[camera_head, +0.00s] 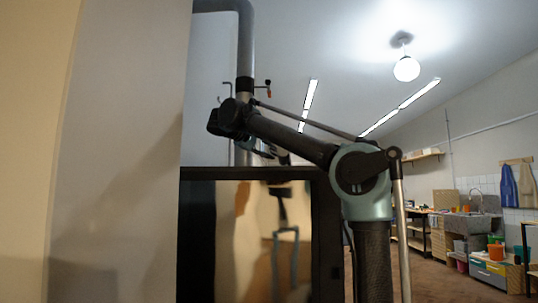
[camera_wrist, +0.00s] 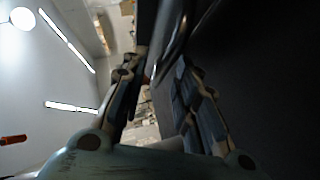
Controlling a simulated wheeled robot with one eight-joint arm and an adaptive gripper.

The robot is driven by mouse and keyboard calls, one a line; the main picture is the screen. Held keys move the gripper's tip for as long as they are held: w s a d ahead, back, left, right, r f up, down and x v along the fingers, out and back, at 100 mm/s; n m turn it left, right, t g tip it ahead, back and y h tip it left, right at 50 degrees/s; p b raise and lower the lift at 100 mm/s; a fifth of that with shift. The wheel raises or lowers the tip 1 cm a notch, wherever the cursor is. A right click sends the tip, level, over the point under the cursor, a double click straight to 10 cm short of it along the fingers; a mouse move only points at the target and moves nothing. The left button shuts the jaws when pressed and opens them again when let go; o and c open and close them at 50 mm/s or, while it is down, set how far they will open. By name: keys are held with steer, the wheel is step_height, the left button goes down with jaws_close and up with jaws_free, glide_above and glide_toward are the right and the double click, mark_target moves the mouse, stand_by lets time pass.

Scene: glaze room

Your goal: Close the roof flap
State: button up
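My gripper (camera_wrist: 160,85) shows in the wrist view with its two fingers spread apart. A dark, shiny, curved bar (camera_wrist: 172,45) lies between or just beyond the fingers; I cannot tell whether they touch it. In the head view my gripper hangs, small and partly hidden by my arm, just above the dark cabinet's top edge (camera_head: 250,173), beside a vertical grey pipe (camera_head: 245,65). A red piece (camera_wrist: 12,140) also shows at the wrist view's left edge. I cannot clearly make out the roof flap.
The cabinet's glossy front (camera_head: 262,245) reflects my arm. A pale wall or panel (camera_head: 120,150) fills the left of the head view. A black surface (camera_wrist: 270,80) fills the wrist view's right. A sink area (camera_head: 465,225) and open floor lie far right.

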jaws_close()
steer(key=shift+d+r, duration=0.1)
